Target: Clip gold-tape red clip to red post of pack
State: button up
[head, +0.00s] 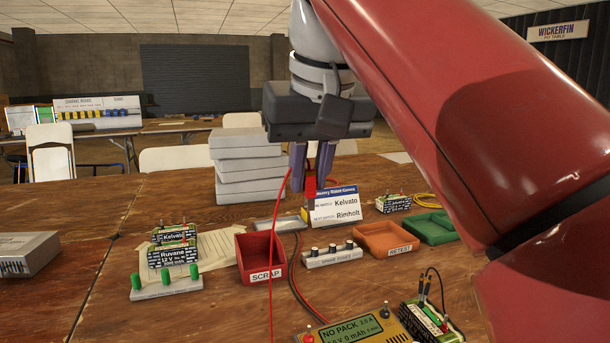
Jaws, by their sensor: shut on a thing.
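My gripper (311,180) hangs over the middle of the table, its purple fingers shut on a red clip (310,188). A bit of yellow-gold shows low beside the clip, partly behind the card; I cannot tell for sure that it is tape. A red lead (277,225) runs from near the gripper down past the scrap bin. Packs with posts on top stand at left, one labelled Ruvane (173,254) and one Kelvato (174,233) behind it. Another pack (393,203) stands at right behind the trays. A further pack (432,320) at lower right has dark clips on it.
A name card (335,207) reading Kelvato and Rimholt stands just right of my gripper. Grey boxes (247,167) are stacked behind.

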jog(key=d, duration=2.2)
jog(key=b, duration=1)
send_over(446, 316)
notch_tip(446, 316, down, 13)
jog(key=shift+f+b, duration=0.3)
jog(key=shift+b, duration=0.1)
jog(key=shift+f, duration=0.1)
jog(key=shift+f+b, duration=2.7)
jog(key=shift+f, duration=0.75)
jog(key=shift+f+p, duration=0.2)
jog(key=shift+p, duration=0.25)
jog(key=o, duration=0.8)
